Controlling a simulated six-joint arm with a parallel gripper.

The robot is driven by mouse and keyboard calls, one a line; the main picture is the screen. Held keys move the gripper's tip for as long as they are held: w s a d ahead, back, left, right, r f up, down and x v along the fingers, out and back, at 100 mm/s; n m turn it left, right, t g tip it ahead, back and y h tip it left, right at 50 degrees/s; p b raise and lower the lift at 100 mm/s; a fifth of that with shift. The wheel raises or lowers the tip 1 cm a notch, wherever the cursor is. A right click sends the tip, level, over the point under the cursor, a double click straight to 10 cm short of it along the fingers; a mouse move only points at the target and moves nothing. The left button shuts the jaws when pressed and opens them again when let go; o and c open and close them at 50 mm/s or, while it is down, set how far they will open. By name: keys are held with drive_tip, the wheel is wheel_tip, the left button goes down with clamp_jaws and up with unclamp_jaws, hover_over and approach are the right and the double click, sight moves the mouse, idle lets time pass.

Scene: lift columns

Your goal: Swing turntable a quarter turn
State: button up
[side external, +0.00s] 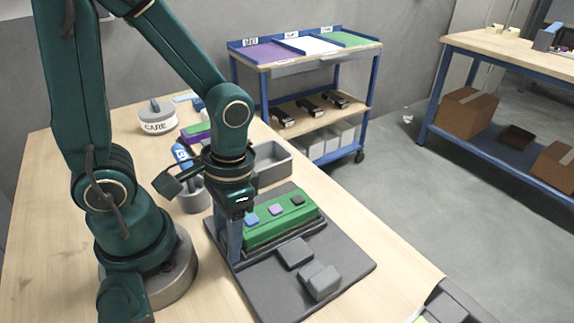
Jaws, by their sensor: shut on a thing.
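A long green block (285,221) with three small pads on top, blue, lilac and dark, lies on a dark grey plate (345,265) on the wooden bench. No round turntable can be clearly made out; I cannot tell whether the plate or the part under the block is the turntable. My gripper (234,250) points down at the left end of the green block, its blue-grey fingers reaching close to the plate. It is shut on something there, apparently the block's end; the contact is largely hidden.
Two grey blocks, one (295,252) beside the green block and one (320,281) nearer, sit on the plate. A blue cart (305,50) stands beyond the bench.

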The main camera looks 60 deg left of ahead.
drive_tip(key=shift+f, duration=0.1)
drive_tip(key=o, duration=0.8)
drive_tip(key=shift+c, duration=0.2)
drive_tip(key=shift+w+r, duration=0.15)
drive_tip(key=shift+r, duration=3.45)
